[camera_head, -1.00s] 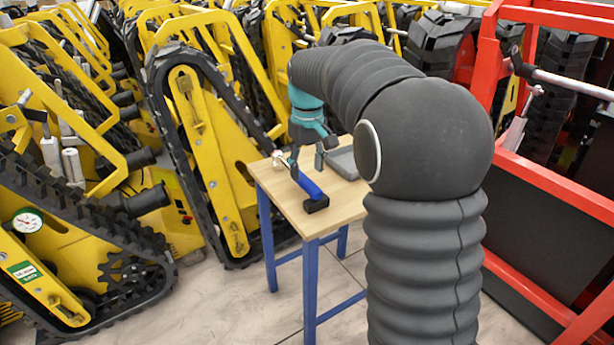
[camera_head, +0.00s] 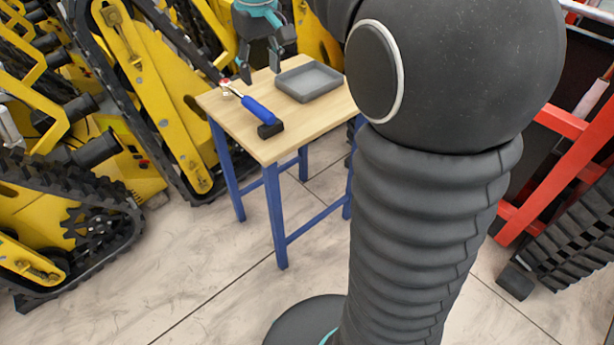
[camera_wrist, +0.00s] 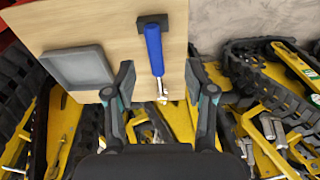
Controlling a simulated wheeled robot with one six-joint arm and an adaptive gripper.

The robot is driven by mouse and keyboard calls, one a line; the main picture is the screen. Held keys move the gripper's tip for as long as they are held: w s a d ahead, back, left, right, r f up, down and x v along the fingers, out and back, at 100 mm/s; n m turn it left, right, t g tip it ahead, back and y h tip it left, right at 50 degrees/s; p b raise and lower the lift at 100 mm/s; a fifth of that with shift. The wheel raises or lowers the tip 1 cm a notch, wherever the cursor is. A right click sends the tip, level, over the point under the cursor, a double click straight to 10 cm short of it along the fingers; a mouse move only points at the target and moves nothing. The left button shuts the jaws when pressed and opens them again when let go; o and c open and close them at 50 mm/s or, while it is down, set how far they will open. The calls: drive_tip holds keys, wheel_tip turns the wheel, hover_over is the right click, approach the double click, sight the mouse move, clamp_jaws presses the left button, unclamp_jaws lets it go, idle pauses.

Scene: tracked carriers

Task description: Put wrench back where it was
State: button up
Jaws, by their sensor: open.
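The wrench (camera_head: 258,108) has a blue handle and a silver head and lies on a small wooden table (camera_head: 283,144). Its handle end meets a black block (camera_head: 270,130), and its silver head is at the table's far-left edge. In the wrist view the wrench (camera_wrist: 154,50) runs down from the black block (camera_wrist: 152,21), its head reaching the table edge. My gripper (camera_head: 259,74) is open and empty above the table's far side. In the wrist view its two fingers (camera_wrist: 159,78) appear on either side of the wrench's head end, not touching it.
A grey shallow tray (camera_head: 309,98) sits on the table beside the wrench; it looks empty. Yellow tracked carriers (camera_head: 150,100) crowd the left and back. A red frame (camera_head: 560,165) stands at right. Tiled floor (camera_head: 230,270) is clear in front.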

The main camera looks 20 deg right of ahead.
drive_tip(key=s+f+m+t, duration=0.1)
drive_tip(key=s+f, duration=0.4)
drive_tip(key=s, duration=0.7)
drive_tip(key=s+f+m+t, duration=0.1)
drive_tip(key=s+f+t, duration=0.2)
drive_tip(key=s, duration=0.9)
drive_tip(key=shift+f+m, duration=0.4)
drive_tip(key=shift+f, duration=0.55)
